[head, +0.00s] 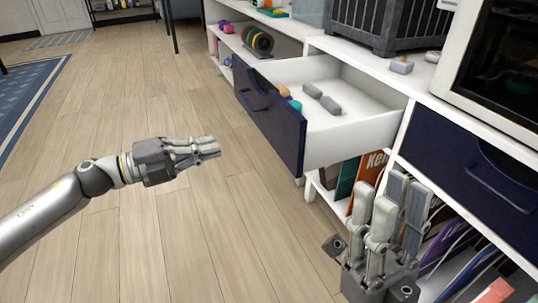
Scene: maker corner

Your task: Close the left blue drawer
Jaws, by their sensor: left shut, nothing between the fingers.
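The left blue drawer (285,135) is pulled well out of the white cabinet. Its dark blue front, with a handle (250,90), faces left, and its white inside shows. Inside lie two grey blocks (322,99), a teal item (295,105) and an orange-tan item (283,91). My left gripper (217,146) is shut and empty, over the floor to the left of the drawer front and apart from it. My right gripper (390,190) points up in front of the cabinet, right of the drawer; its fingers look spread, with nothing seen between them.
A second blue drawer (465,170) at the right is shut. Books (368,175) and folders stand on the shelf below. A dark grey crate (385,25), a small grey block (402,66) and a white-framed machine (500,60) stand on the cabinet top.

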